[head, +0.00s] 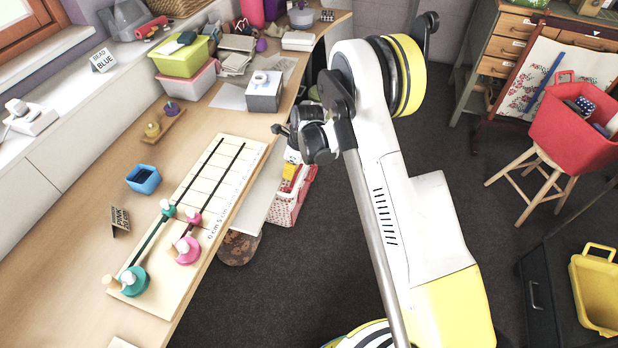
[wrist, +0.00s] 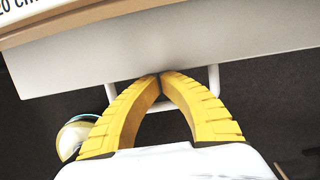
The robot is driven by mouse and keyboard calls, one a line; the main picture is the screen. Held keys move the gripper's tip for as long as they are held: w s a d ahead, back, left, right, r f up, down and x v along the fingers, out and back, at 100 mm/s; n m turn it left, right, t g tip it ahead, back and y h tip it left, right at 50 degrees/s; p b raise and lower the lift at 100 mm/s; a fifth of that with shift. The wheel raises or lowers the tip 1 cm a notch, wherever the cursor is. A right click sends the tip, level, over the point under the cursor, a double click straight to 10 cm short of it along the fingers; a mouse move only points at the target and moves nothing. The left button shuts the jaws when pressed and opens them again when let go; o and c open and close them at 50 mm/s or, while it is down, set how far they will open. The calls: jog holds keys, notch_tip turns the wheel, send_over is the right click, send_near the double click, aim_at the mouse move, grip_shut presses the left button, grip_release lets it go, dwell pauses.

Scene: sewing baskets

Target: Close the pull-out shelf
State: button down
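The pull-out shelf (head: 262,185) shows in the head view as a pale panel sticking out from under the worktable's right edge. In the wrist view its white front (wrist: 180,55) runs across below the table edge. A pale loop handle (wrist: 216,78) stands out from this front. My gripper (wrist: 160,75) is at the handle, its yellow fingers meeting at the tips near the shelf front. In the head view my arm reaches to the shelf area, and the fingertips are not clear.
The worktable (head: 70,235) holds a slotted board (head: 215,180) with pink and teal knobs, a blue box (head: 143,179) and a green box (head: 181,57). A red-and-white basket (head: 290,200) is below the table edge. A red bin (head: 570,125) sits on a stool. Dark floor lies between.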

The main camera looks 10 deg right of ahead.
aim_at(278, 172)
jog(key=shift+w+a, duration=0.5)
jog(key=shift+a, duration=0.35)
jog(key=shift+w+a, duration=0.5)
jog(key=shift+a, duration=0.35)
